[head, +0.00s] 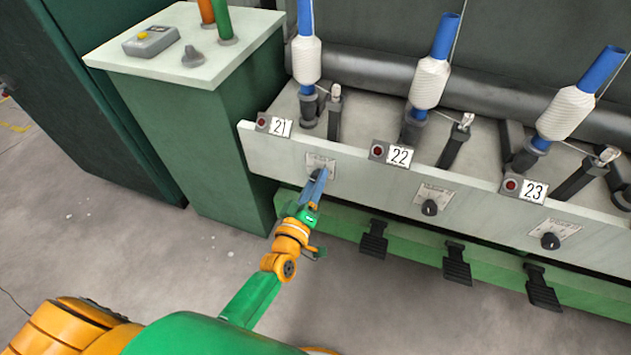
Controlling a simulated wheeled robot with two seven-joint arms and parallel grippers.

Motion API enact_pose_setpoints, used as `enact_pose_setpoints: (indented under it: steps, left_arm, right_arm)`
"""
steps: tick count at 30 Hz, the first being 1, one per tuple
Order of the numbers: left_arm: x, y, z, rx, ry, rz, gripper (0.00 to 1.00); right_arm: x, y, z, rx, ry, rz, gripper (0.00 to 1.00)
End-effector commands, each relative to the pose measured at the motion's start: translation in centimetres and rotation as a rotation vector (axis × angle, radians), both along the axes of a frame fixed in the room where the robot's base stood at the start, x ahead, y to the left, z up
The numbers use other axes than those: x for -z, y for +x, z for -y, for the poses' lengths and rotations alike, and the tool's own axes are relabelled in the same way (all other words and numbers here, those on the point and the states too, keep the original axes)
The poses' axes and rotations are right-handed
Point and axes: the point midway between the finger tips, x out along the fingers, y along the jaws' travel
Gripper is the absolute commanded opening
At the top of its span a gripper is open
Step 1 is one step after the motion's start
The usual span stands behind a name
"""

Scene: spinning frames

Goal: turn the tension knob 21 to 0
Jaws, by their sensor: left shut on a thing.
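The knob of position 21 (315,175) is small and black, on a pale dial plate (321,161) on the machine's front panel, below the number sign 21 (280,127). My left gripper (317,181) is at this knob, its blue fingers shut on it and covering much of it. The knob's pointer and the scale marks are too small and too covered to read. My right gripper is not in view.
Similar knobs sit under 22 (429,208) and 23 (550,241). Black pedals (373,240) stick out below the panel. A green cabinet (226,150) with a pale top stands left of the panel. Blue spindles with white yarn (430,82) stand above.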

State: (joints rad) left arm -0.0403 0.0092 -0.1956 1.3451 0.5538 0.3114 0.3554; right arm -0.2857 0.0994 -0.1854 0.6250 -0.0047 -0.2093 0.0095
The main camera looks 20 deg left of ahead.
Motion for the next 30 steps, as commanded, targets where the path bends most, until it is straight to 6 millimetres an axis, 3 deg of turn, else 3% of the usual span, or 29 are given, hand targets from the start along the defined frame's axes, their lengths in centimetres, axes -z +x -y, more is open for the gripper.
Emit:
enact_pose_setpoints:
  steps: [10,11,14,23,30]
  left_arm:
    - [0.2,-0.1,0.1,0.002,-0.004,-0.006,0.0]
    - [0.2,-0.1,0.1,0.002,-0.003,-0.006,0.44]
    - [0.2,-0.1,0.1,0.001,-0.003,-0.005,0.71]
    - [0.0,-0.2,0.0,0.001,-0.002,-0.002,0.71]
    - [-0.1,-4.9,-0.1,0.001,0.0,-0.006,0.71]
  right_arm:
    - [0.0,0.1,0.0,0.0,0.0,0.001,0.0]
    - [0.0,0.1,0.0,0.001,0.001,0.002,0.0]
    - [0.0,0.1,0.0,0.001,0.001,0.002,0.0]
    - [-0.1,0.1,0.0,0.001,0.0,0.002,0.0]
    - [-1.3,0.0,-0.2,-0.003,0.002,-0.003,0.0]
